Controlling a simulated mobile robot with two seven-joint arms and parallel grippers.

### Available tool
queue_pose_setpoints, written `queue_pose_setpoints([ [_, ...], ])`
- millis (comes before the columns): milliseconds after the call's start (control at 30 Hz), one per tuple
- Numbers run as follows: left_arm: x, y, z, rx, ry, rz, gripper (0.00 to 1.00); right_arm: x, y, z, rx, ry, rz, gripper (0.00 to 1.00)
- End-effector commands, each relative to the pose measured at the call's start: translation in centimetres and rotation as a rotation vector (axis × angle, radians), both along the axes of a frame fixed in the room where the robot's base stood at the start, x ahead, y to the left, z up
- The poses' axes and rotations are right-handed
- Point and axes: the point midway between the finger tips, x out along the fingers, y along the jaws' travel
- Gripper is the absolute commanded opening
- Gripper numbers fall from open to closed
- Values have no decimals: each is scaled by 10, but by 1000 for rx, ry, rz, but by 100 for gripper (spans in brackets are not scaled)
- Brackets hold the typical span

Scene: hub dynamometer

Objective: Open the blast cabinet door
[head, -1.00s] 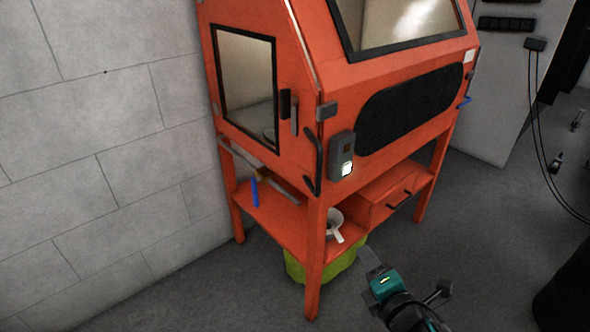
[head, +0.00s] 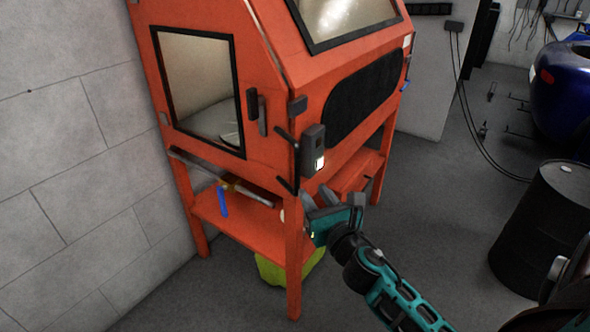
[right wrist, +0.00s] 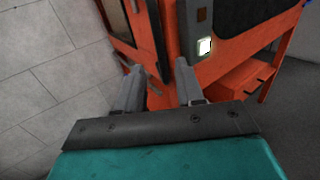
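The orange blast cabinet (head: 275,60) stands on legs against the wall. Its side door (head: 265,150) has a dark-framed window and looks shut. A dark bar handle (head: 295,160) stands out near the door's front edge; in the right wrist view a dark upright bar, apparently this handle (right wrist: 158,38), lies ahead, between the finger lines. My right gripper (head: 317,196) is just below and to the right of the handle in the head view. Its fingers (right wrist: 160,68) are apart in the right wrist view, with nothing held between them. My left gripper is not in view.
A grey box with a lit face (head: 313,148) sits on the cabinet's front corner, close above my right gripper. A shelf (head: 250,232) and a green-yellow bin (head: 268,272) are below. A black drum (head: 540,230) stands right. Floor between is clear.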

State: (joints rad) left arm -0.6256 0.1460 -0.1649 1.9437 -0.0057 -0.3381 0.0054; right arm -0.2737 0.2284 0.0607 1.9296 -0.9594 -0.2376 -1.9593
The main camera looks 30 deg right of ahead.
Motion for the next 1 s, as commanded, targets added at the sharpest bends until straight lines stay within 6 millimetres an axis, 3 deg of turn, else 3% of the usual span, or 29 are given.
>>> queue_pose_setpoints([
  [300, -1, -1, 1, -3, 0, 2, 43, 61, -12, 1, 3, -2, 0, 37],
  [500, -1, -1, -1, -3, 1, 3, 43, 88, -17, 0, 3, -1, 1, 37],
  [700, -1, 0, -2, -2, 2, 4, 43, 99, -19, 0, 5, 1, 1, 37],
  [1000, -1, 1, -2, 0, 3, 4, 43, 101, -19, 0, 5, 1, 1, 36],
])
